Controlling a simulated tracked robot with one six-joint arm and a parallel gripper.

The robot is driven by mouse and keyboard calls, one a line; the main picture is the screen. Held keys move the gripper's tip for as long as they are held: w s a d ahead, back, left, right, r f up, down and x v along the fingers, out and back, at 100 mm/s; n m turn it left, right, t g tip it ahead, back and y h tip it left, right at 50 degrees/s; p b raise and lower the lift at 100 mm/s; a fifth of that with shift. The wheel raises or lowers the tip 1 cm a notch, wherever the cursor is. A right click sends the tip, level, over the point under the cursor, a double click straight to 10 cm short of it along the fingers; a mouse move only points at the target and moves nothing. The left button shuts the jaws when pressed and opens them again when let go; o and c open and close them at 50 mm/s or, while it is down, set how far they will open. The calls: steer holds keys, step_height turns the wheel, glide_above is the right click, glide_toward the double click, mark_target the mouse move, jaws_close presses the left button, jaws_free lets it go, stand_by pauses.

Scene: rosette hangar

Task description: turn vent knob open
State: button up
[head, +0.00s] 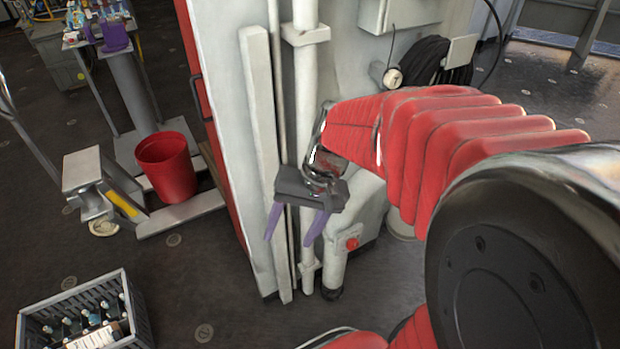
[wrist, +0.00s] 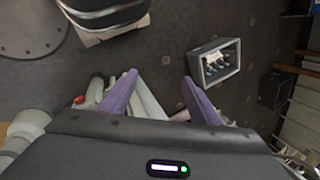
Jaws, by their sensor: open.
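My gripper (head: 289,239) hangs in front of the white cabinet and its vertical pipes, its two purple fingers spread and pointing down with nothing between them. The open fingers also show in the wrist view (wrist: 159,77). A small red knob (head: 352,243) sits on a grey-white fitting low on the cabinet's side, a little right of and below the fingers. A red spot at the left of the wrist view (wrist: 79,99) looks like the same knob. I cannot tell for sure whether it is the vent knob. The gripper is apart from it.
White vertical pipes (head: 305,75) run down the cabinet close to my gripper. A coiled black hose (head: 428,58) hangs at the upper right. A red bucket (head: 167,168) and a grey crate of bottles (head: 140,318) stand on the left. Dark floor between is mostly clear.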

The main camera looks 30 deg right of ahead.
steer(key=w+d+f+m+t+y, duration=0.4)
steer(key=d+f+m, duration=0.35)
steer(key=f, duration=0.25)
steer(key=w+d+f+m+t+y, duration=0.35)
steer(key=d+f+m, duration=0.25)
steer(key=d+f, duration=0.35)
steer(key=s+d+f+m+t+h, duration=0.4)
steer(key=d+f+m+t, duration=0.4)
steer(key=f, duration=0.5)
steer(key=m+t+h, duration=0.2)
steer(key=m+h, duration=0.5)
glide_toward(354, 247)
steer(key=shift+g, duration=0.25)
steer(key=s, duration=0.5)
steer(key=shift+d+r, duration=0.15)
steer(key=shift+w, duration=6.85)
steer(key=shift+c, duration=0.4)
